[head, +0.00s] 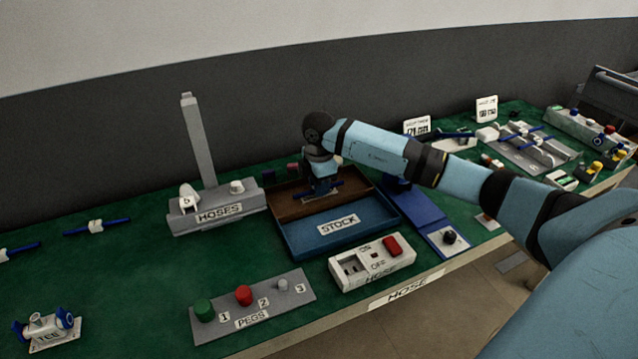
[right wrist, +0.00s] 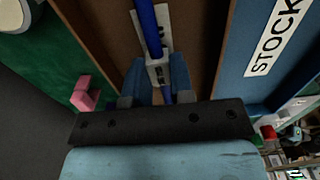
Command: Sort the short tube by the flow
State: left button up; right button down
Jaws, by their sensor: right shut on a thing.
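A short blue tube (right wrist: 147,25) with a white tag (right wrist: 157,65) runs between my right gripper's fingers (right wrist: 156,88) in the right wrist view. The gripper is shut on it. In the head view the right gripper (head: 322,178) points down over the brown compartment of the STOCK tray (head: 360,230), and the dark blue tube (head: 316,193) shows low under it. I cannot tell whether the tube touches the tray floor. The white HOSE box (head: 345,285) with a red switch (head: 391,245) stands in front of the tray. My left gripper is not in view.
The grey HOSES stand (head: 193,140) rises left of the tray. A PEGS plate (head: 265,312) with green, red and grey pegs lies at the front. A TEE block (head: 50,330) stands front left. Blue tubes lie far left. Green table is clear between.

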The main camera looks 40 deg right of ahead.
jog(key=c, duration=0.9)
grip_release()
pick_arm(q)
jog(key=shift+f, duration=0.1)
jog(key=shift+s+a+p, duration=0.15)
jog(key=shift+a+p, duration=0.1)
jog(key=shift+p, duration=0.75)
pick_arm(e)
notch_tip(320, 180, up, 14)
jog(key=shift+f, duration=0.1)
